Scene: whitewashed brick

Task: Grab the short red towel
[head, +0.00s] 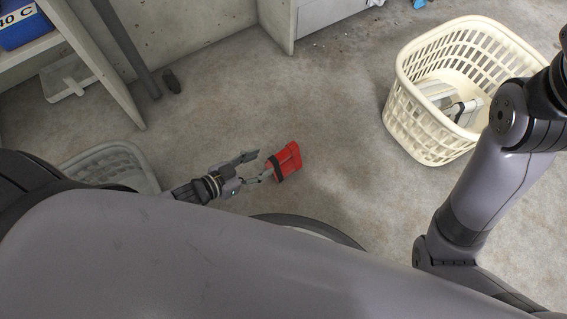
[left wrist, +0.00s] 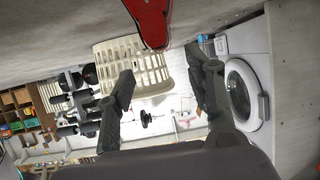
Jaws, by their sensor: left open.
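The short red towel (head: 287,158) lies on the grey floor near the middle of the head view, folded small, with a dark patch on its near edge. It also shows at the top edge of the left wrist view (left wrist: 151,22), partly cut off. My left gripper (head: 262,166) is open just left of the towel in the head view, its fingertips close to the towel's near edge. Its two spread fingers show in the left wrist view (left wrist: 160,78) with nothing between them. I cannot tell if a fingertip touches the towel. My right gripper cannot be made out.
A cream basket (head: 400,112) with pale items inside stands at the upper right, by my right arm. A grey basket (head: 128,158) is at the left. A shelf with a blue box (head: 22,25) is at the upper left. Floor beyond the towel is clear.

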